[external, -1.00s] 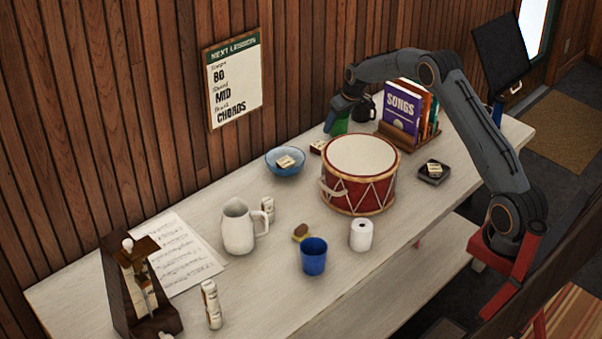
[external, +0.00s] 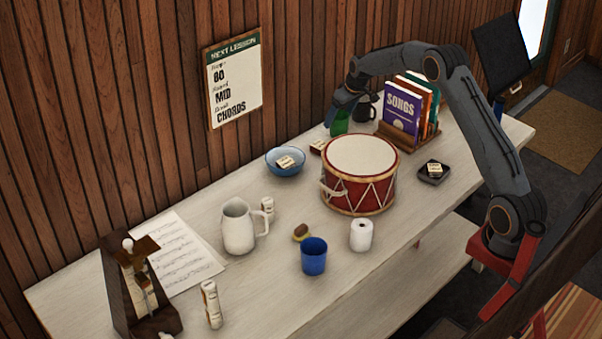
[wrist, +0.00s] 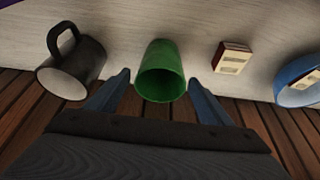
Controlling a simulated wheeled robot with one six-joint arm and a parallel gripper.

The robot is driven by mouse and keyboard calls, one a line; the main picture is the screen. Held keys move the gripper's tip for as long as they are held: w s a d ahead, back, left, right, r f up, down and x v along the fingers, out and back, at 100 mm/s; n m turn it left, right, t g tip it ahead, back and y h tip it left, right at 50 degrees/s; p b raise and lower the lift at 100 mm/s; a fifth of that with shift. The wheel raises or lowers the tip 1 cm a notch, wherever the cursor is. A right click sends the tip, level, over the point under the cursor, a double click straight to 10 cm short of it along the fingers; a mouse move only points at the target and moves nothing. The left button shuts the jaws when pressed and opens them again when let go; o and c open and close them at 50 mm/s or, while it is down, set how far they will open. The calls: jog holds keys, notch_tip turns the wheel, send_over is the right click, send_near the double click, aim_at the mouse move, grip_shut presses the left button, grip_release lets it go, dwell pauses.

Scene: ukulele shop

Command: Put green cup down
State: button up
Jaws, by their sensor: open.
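The green cup (external: 340,122) stands on the table behind the drum, near the wall. In the wrist view the green cup (wrist: 161,72) sits between the spread fingers of my gripper (wrist: 162,92), with a gap on each side.
A dark mug (wrist: 72,66) stands left of the cup in the wrist view. A small box (wrist: 232,57) and a blue bowl (wrist: 298,82) are to its right. The red drum (external: 358,185) and a book rack (external: 407,138) stand close by on the table.

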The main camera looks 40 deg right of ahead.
aim_at(348, 123)
jog(key=v, duration=0.8)
jog(key=shift+b, duration=0.45)
jog(key=shift+s+r, duration=0.15)
jog(key=shift+r, duration=0.05)
jog(key=s+a+r+g+h+p, duration=0.1)
jog(key=s+a+r+g+p, duration=0.35)
jog(key=s, duration=1.15)
jog(key=s+a+r+t+p, duration=0.1)
jog(key=s+a, duration=0.6)
jog(key=s, duration=0.8)
jog(key=shift+g+y, duration=0.35)
jog(key=shift+y, duration=0.15)
jog(key=s+a+f+b, duration=0.2)
jog(key=s+a+f, duration=0.1)
jog(key=s+f, duration=0.1)
jog(key=s+a+f+b, duration=0.1)
jog(key=s+a+f, duration=0.1)
jog(key=s+f, duration=0.2)
jog(key=s+a+f+b, duration=0.2)
jog(key=s+a+f, duration=0.1)
jog(key=s, duration=0.3)
jog(key=shift+a+f+b, duration=0.3)
jog(key=shift+f, duration=0.55)
